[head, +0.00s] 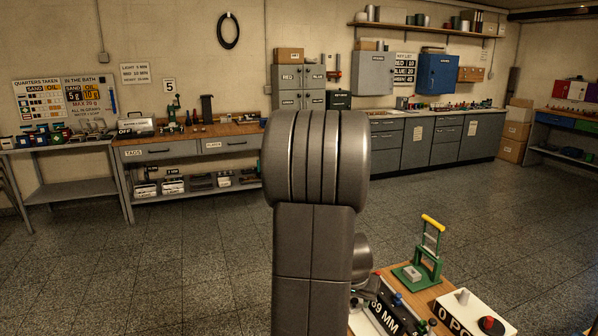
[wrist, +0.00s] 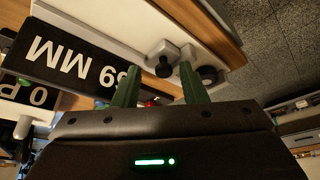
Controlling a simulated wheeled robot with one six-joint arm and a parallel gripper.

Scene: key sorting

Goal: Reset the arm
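My arm fills the middle of the head view as a large grey link, rising from the bottom edge. My gripper is hidden behind it or too small to make out there. In the wrist view my gripper (wrist: 160,82) shows two green fingers standing apart, with no object clearly held between them. Beyond the fingers is a pale device with a black "69 MM" sign (wrist: 85,65), seen upside down, and dark round knobs near the fingertips. The sign also shows in the head view (head: 386,317). I cannot tell whether the fingers touch the device.
Benches and grey cabinets (head: 429,141) line the back wall. The grey floor (head: 190,255) at left is clear.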

